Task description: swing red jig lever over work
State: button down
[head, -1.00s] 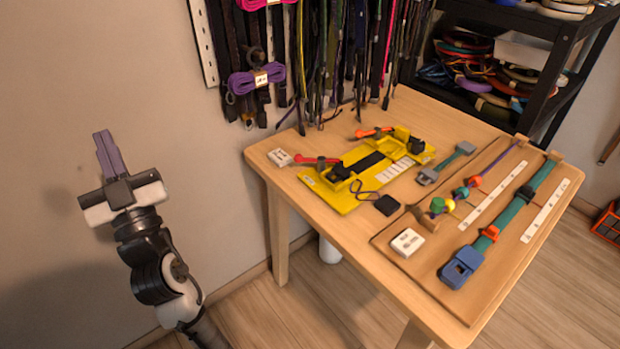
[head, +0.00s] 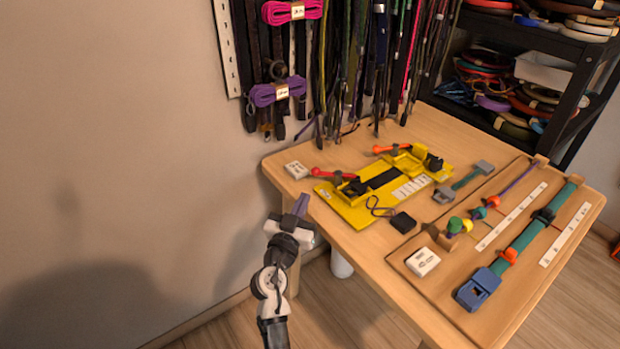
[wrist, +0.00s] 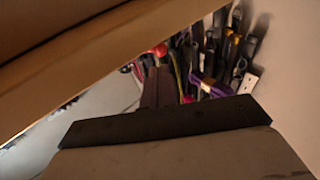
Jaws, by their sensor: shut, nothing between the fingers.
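The yellow jig (head: 357,212) lies on the wooden table near its left corner. Its red lever (head: 331,173) points left from a dark pivot at the jig's left end, over the table top and beside the jig. An orange lever (head: 391,149) sits at the jig's far side. My gripper (head: 300,206) is shut and empty, just off the table's left edge, left of and nearer than the jig, not touching the lever. In the wrist view my gripper's fingers (wrist: 158,87) are together, and a red rounded end (wrist: 159,50) shows beyond them, probably the red lever.
A white block (head: 297,170) lies at the table corner, left of the red lever. A black square piece (head: 403,222) is right of the jig. A wooden board (head: 440,295) with cords fills the table's right. Cords hang on the wall behind. The table edge (wrist: 110,60) is close in the wrist view.

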aim_at(314, 175)
jog(key=p+x, duration=0.1)
jog(key=x, duration=0.3)
jog(key=shift+w+r, duration=0.25)
jog(key=shift+w, duration=0.05)
jog(key=shift+w+d+p, duration=0.3)
jog(key=shift+w+p, duration=0.15)
jog(key=shift+w, duration=0.2)
jog(key=shift+a+f+b, duration=0.1)
jog(key=shift+b, duration=0.35)
